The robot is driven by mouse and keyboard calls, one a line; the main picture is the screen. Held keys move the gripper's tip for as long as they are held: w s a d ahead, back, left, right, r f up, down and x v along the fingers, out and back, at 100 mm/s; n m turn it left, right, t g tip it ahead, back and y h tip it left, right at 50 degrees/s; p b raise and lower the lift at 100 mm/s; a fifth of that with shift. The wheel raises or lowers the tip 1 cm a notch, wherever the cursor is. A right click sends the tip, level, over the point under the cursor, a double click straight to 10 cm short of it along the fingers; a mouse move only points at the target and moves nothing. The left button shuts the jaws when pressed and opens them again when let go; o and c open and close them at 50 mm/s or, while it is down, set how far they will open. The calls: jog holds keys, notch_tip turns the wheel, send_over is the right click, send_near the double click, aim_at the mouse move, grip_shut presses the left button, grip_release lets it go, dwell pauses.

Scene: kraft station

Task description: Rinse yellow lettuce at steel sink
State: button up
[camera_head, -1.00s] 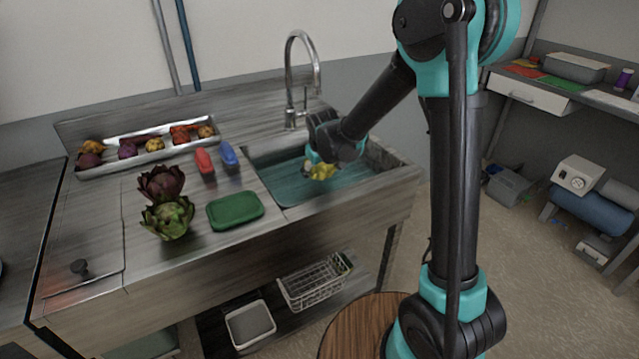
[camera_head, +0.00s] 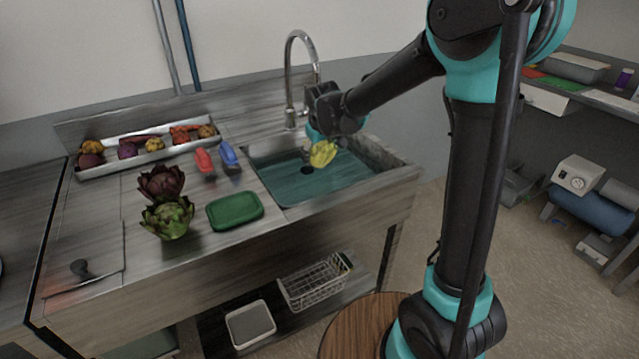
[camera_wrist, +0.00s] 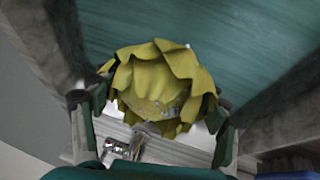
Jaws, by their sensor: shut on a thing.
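The yellow lettuce (camera_head: 323,153) is a small leafy head held over the steel sink (camera_head: 284,201). In the wrist view the lettuce (camera_wrist: 165,85) fills the middle, with pale specks on its lower side. My gripper (camera_head: 318,143) is shut on it, and its two fingers show on either side of it in the wrist view (camera_wrist: 152,115). The lettuce hangs above the teal basin floor, where a dark drain shows. The curved faucet (camera_head: 289,80) stands behind the sink, just behind my gripper. I cannot tell whether water is running.
Left of the sink lie a green block (camera_head: 235,210), a red bottle (camera_head: 204,161) and a blue bottle (camera_head: 229,155). Two artichokes (camera_head: 167,218) stand further left. A long tray (camera_head: 100,168) of vegetables is behind them. A wire basket (camera_head: 315,284) sits on the shelf below.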

aim_at(320, 144)
jog(key=shift+r, duration=3.95)
jog(key=shift+r, duration=0.1)
jog(key=shift+r, duration=1.9)
jog(key=shift+s, duration=0.1)
